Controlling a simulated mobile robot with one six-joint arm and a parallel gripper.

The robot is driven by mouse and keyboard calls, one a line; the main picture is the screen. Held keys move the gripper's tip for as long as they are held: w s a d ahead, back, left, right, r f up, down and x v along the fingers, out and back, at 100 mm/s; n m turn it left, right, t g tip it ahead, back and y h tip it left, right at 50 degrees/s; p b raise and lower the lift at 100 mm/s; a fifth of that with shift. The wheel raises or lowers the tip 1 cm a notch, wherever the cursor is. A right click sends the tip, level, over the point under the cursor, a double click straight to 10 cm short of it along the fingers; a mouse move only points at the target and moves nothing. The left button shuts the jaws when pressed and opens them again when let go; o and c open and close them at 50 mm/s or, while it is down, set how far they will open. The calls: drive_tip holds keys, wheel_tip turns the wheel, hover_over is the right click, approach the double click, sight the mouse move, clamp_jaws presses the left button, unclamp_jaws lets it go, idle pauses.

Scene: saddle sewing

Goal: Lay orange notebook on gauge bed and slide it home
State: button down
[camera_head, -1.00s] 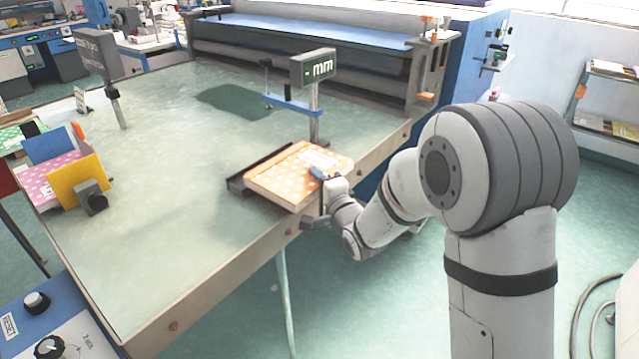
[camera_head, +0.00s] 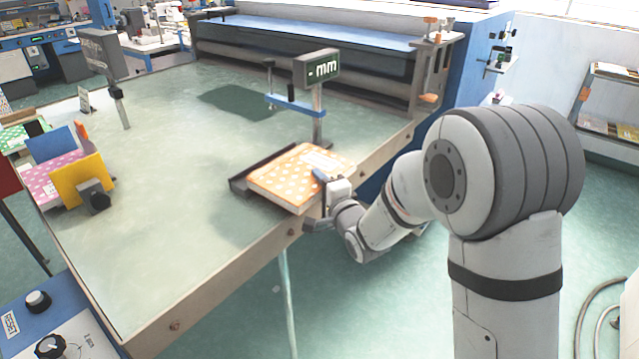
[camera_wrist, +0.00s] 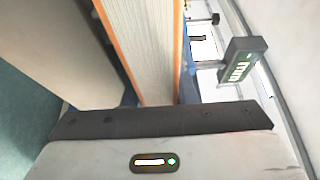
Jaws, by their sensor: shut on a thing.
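The orange notebook (camera_head: 291,180) with pale dots lies flat on the dark gauge bed (camera_head: 262,168) near the table's right edge. The bed's raised dark strip runs along the notebook's back left side. My gripper (camera_head: 326,190) is at the notebook's near right side and is shut on it. The gauge display (camera_head: 318,68) reads "- mm" on a post behind the notebook. The bed under the notebook is hidden.
A blue bar (camera_head: 295,105) on the gauge post stands over the table behind the notebook. A second display (camera_head: 98,52) stands at the back left. The middle of the table is clear.

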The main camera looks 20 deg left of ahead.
drive_tip(key=shift+f, duration=0.1)
idle(0.3)
drive_tip(key=c, duration=1.1)
unclamp_jaws()
drive_tip(key=shift+s+d, duration=0.1)
drive_tip(key=shift+f, duration=0.15)
